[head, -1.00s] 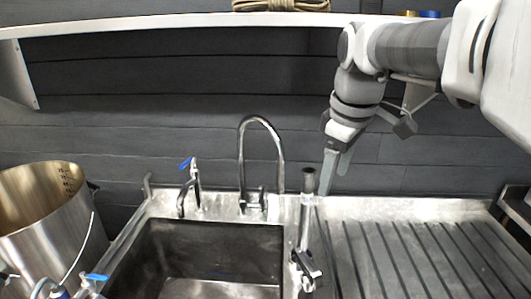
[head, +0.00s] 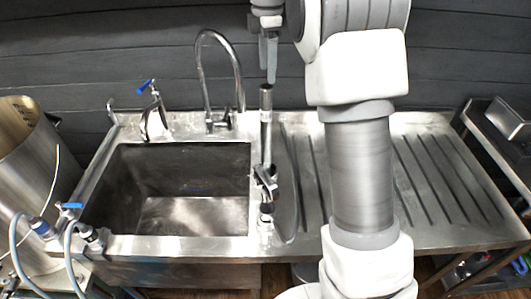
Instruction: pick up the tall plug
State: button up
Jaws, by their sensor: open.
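The tall plug (head: 266,130) is an upright metal tube with a dark open top. It stands on the strip between the sink basin and the ribbed drainer. My gripper (head: 268,80) is open and points down, with its fingertips just above the tube's top in the picture. The fingers overlap from this angle, and I cannot tell the depth gap between them and the tube. Nothing shows between the fingers.
A small metal fitting (head: 265,182) sits in front of the tube. The sink (head: 190,240) has a curved faucet (head: 238,75) and a blue-handled tap (head: 155,120) behind it. A steel kettle (head: 35,185) stands left. The ribbed drainer (head: 440,185) is clear but partly hidden by my arm.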

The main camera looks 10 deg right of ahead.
aim_at(266, 111)
notch_tip(266, 111, down, 14)
jog(key=shift+a+r, duration=0.1)
grip_shut()
dwell(0.7)
jog(key=shift+r, duration=0.1)
dwell(0.9)
